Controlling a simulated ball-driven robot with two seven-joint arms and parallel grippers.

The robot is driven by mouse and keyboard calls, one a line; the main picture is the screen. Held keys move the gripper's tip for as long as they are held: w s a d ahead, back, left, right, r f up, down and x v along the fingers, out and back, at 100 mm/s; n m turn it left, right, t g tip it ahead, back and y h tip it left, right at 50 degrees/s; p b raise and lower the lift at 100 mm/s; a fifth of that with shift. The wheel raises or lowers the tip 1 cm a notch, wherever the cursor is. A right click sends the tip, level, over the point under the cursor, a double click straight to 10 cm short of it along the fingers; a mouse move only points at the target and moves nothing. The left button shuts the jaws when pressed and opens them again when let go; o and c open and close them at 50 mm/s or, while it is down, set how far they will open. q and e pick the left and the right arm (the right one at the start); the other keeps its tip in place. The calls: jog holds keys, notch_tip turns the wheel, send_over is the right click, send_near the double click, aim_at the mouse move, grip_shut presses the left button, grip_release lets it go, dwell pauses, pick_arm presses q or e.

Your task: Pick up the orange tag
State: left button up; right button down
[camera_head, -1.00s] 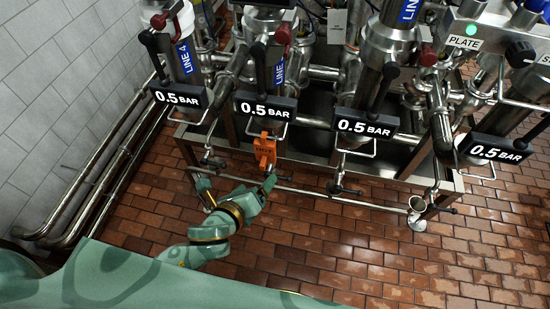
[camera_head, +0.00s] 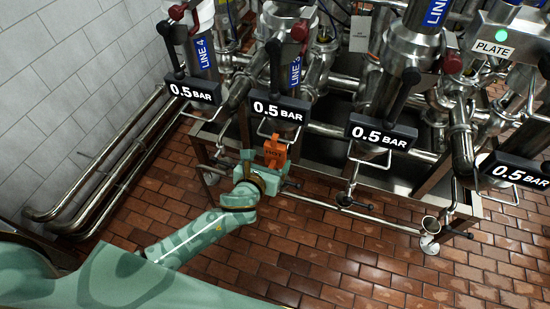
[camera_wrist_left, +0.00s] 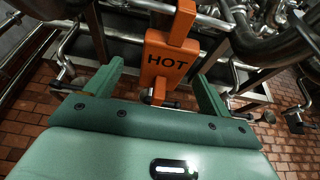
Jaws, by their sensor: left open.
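The orange tag (camera_head: 274,152) hangs below the second 0.5 BAR sign from the left, on the front of the valve rack. In the left wrist view the tag (camera_wrist_left: 168,62) reads HOT and has an orange strap at its top. My left gripper (camera_head: 264,162) is just below and in front of the tag in the head view. In the left wrist view its two green fingers (camera_wrist_left: 160,85) stand apart, one on each side of the tag's lower part, with gaps visible. Whether the tag is fully between the fingertips in depth is hard to tell. My right gripper is not in view.
Several black 0.5 BAR signs (camera_head: 280,109) hang along the rack, with steel pipes and valves behind. A low steel rail (camera_head: 325,205) and small valve handles (camera_head: 356,207) lie close by. Wall pipes (camera_head: 112,160) run at left. The brick floor (camera_head: 300,260) in front is clear.

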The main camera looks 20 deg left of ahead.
aim_at(274, 156)
pick_arm(q)
jog(key=x, duration=0.2)
jog(key=b+x, duration=0.1)
jog(key=x, duration=0.1)
jog(key=b+x, duration=0.1)
jog(key=x, duration=0.1)
jog(key=shift+d+r, duration=0.15)
jog(key=shift+d, duration=0.2)
jog(key=shift+r, duration=0.1)
jog(key=shift+s, duration=0.1)
jog(key=c, duration=1.1)
